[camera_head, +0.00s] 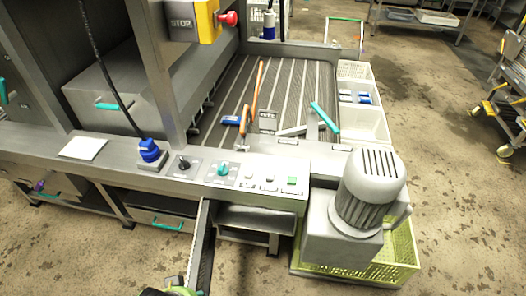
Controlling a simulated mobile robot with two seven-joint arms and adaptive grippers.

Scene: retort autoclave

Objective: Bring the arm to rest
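A steel control panel (232,172) spans the middle, with a blue knob or plug (149,151), a black switch (184,163), a teal knob (223,169) and a green button (292,181).
A ribbed bed (280,85) holds an orange-handled tool (245,120) and a teal bar (324,117). A red stop button (229,18) juts from a yellow box. A grey motor (368,190) stands over a yellow-green crate (403,255). Floor at right is open before a wheeled cart (505,100).

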